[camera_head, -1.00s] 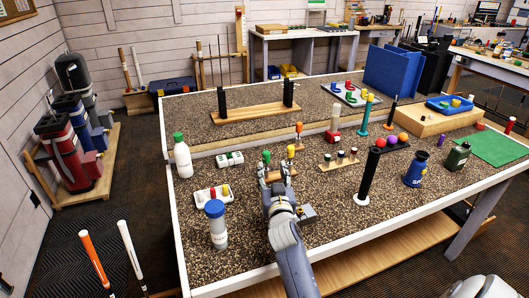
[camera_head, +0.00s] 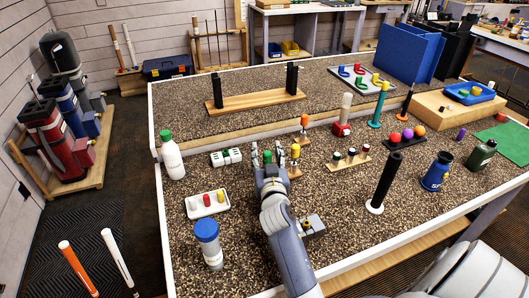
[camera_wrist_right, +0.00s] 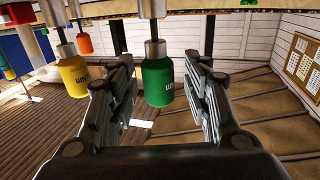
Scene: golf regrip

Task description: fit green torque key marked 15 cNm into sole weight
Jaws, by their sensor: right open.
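The green torque key (camera_wrist_right: 158,82) stands between the two spread fingers of my right gripper (camera_wrist_right: 160,92) in the right wrist view, with a gap on each side. In the head view, my right gripper (camera_head: 268,157) surrounds the green handle top (camera_head: 267,157). A yellow-handled key (camera_wrist_right: 73,72) is just beside it and also shows in the head view (camera_head: 295,151). I cannot make out the sole weight. My left gripper is not in view.
A grey block (camera_head: 313,226) sits right of my forearm. An orange-handled tool (camera_head: 304,121) stands behind the keys. A white tray (camera_head: 190,210), a blue-capped bottle (camera_head: 208,250) and a black upright post (camera_head: 384,180) stand around.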

